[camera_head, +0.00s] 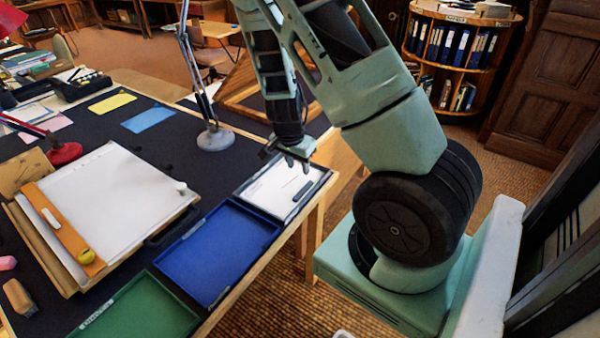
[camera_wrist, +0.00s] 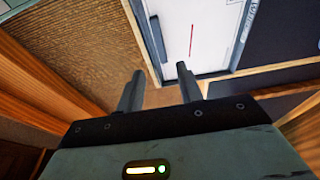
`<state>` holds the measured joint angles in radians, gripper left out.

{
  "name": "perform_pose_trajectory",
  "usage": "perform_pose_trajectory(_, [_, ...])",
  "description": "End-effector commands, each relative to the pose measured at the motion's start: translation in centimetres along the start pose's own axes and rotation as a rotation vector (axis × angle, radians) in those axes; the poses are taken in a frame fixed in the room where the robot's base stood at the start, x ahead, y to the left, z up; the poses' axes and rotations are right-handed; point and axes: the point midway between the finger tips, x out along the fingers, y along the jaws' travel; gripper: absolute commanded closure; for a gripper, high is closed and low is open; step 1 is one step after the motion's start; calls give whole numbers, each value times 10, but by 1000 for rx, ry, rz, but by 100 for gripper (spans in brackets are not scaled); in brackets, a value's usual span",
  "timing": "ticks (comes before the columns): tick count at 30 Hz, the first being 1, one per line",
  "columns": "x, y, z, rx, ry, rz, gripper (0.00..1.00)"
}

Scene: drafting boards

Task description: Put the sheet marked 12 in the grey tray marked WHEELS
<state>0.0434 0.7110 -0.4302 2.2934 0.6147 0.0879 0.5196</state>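A white sheet (camera_head: 282,190) lies in the grey tray (camera_head: 318,192) at the table's near right corner; it has a dark bar along one side. The sheet shows in the wrist view (camera_wrist: 205,35) with a red line on it, and so does the tray's rim (camera_wrist: 246,30). I cannot read a number on the sheet or the tray's label. My gripper (camera_head: 292,163) is over the far side of this tray. In the wrist view its two fingers (camera_wrist: 160,92) are apart with nothing between them.
A blue tray (camera_head: 215,255) and a green tray (camera_head: 140,310) stand along the table's front edge, both empty. A drawing board with a white sheet (camera_head: 115,195) and an orange bar (camera_head: 62,230) is at left. A lamp base (camera_head: 215,138) stands behind.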

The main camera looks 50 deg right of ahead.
Motion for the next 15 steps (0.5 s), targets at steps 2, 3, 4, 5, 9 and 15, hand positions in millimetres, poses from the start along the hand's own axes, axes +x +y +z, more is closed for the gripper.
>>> perform_pose_trajectory(2, [-9,0,0,-1,0,-1,64])
perform_pose_trajectory(3, [-11,0,0,-1,0,-1,64])
perform_pose_trajectory(4, [-12,0,0,0,0,0,64])
perform_pose_trajectory(5, [-13,0,0,0,0,0,64])
perform_pose_trajectory(9, [-16,-2,5,-16,-10,-6,64])
perform_pose_trajectory(15, [-67,-30,94,-329,-155,-100,64])
